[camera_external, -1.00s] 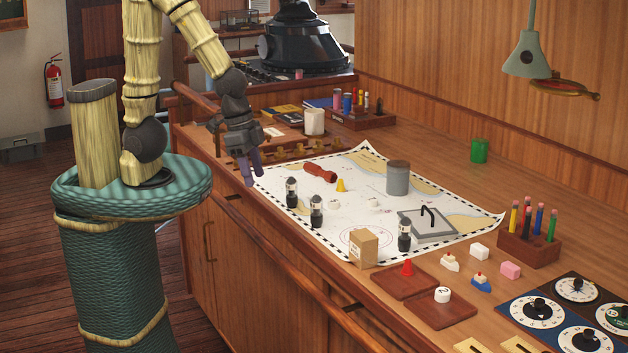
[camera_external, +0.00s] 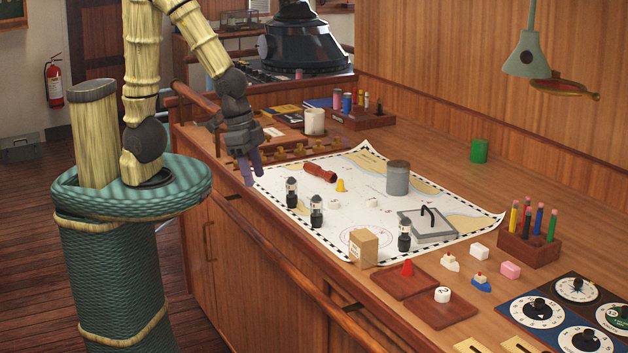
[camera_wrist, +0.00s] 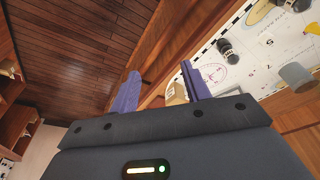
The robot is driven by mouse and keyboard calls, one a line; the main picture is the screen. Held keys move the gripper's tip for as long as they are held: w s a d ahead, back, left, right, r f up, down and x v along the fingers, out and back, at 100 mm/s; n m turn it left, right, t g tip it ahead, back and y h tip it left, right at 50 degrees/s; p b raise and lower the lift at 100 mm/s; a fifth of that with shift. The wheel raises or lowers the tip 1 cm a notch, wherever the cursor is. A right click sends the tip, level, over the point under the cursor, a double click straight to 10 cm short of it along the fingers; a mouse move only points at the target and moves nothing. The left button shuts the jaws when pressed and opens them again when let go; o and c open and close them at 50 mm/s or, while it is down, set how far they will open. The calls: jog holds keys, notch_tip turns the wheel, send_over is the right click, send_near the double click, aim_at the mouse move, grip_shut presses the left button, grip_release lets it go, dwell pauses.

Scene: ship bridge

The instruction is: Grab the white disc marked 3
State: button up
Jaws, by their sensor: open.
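Two small white discs lie on the chart, one left (camera_external: 334,204) and one right (camera_external: 374,202); their marks are too small to read. A third white disc (camera_external: 442,294), which seems marked 2, sits on a brown square board. My gripper (camera_external: 249,176) is open and empty, fingers pointing down beside the chart's left edge, near the desk's front rail. In the wrist view my gripper's fingers (camera_wrist: 160,74) are apart with nothing between them. A pale disc shows at that view's right edge, its mark unreadable.
The chart (camera_external: 300,225) carries dark-and-white lamp-like pieces (camera_external: 291,192), a grey cylinder (camera_external: 398,178), a red spyglass (camera_external: 320,172), a yellow cone (camera_external: 340,186), a cardboard box (camera_external: 362,247) and a grey plate with a black handle (camera_external: 428,222). A wooden rail (camera_external: 290,270) runs along the front.

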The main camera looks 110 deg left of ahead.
jog(key=shift+o, duration=1)
jog(key=shift+w, duration=0.1)
jog(key=w+a+n+g+b, duration=0.1)
jog(key=w+a+n, duration=0.5)
jog(key=w+n, duration=0.5)
jog(key=w+a+n+g+b, duration=0.1)
jog(key=w+a+n, duration=0.4)
jog(key=w+n, duration=0.7)
jog(key=n+b, duration=0.1)
jog(key=n, duration=0.1)
jog(key=shift+w+a+r+n+g, duration=0.15)
jog(key=shift+a+n+g, duration=0.15)
jog(key=shift+a+n, duration=0.1)
notch_tip(320, 180, down, 12)
jog(key=shift+f+p, duration=0.15)
jog(key=shift+p, duration=0.9)
